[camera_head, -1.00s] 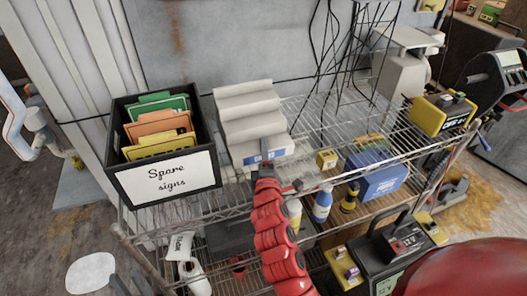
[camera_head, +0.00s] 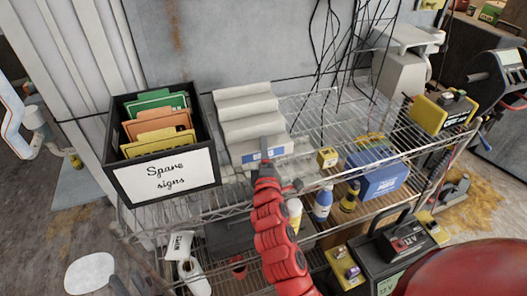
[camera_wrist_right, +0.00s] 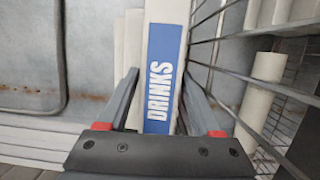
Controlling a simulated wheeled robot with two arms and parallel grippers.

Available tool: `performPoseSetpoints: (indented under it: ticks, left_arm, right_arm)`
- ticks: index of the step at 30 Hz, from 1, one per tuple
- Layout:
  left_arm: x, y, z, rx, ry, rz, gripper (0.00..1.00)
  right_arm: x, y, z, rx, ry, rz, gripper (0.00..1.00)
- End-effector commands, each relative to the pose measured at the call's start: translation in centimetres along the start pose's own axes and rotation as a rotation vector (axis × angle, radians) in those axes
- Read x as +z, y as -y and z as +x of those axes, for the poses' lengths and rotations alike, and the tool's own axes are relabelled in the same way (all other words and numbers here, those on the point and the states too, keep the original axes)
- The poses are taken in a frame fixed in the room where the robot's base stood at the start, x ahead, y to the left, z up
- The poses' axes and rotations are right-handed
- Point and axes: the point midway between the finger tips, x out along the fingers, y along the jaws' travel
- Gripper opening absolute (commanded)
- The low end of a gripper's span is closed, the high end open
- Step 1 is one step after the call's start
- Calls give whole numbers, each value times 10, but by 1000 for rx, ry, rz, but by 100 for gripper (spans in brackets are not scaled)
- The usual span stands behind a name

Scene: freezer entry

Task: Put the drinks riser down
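The drinks riser (camera_head: 248,108) is a pale stepped block on the top wire shelf, right of the black sign box. Its front face carries a blue label, which reads DRINKS in the right wrist view (camera_wrist_right: 160,85). My right gripper (camera_head: 265,160), on a red arm, is at this labelled front step. In the right wrist view my right gripper (camera_wrist_right: 160,75) has one finger on each side of the step. The fingertips are close to its edges; whether they press on it I cannot tell. The riser's underside is hidden. My left gripper is not in view.
A black box of spare signs (camera_head: 165,180) stands close on the riser's left. Bare wire shelf (camera_head: 305,115) lies right of the riser. Black cables hang behind.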

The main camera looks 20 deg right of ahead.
Motion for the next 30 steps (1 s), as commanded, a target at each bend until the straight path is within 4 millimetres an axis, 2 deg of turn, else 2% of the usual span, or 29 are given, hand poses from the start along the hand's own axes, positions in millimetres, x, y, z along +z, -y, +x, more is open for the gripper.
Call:
performPoseSetpoints:
  ticks: [1, 6, 7, 18, 21, 25, 30]
  left_arm:
    - [0, 0, -1, 0, 0, 0, 30]
    - [-3, 1, 16, 0, 0, 0, 30]
    - [-2, 0, 11, 0, 0, 0, 30]
    - [3, -1, -15, 0, 0, 0, 30]
    - [1, 0, -8, 0, 0, 0, 30]
    - [1, 0, -4, 0, 0, 0, 30]
    - [1, 0, -3, 0, 0, 0, 30]
  right_arm:
    - [0, 13, -1, -27, 2, 0, 65]
    - [1, -3, -1, -30, 3, 1, 65]
    - [1, 1, -5, -28, 1, -1, 65]
    - [-1, -2, -87, -13, -3, -1, 65]
    - [-1, -6, -102, -20, -2, -2, 65]
    - [-1, -7, -115, -15, -1, -1, 65]
    - [0, -8, -121, -12, 1, 0, 65]
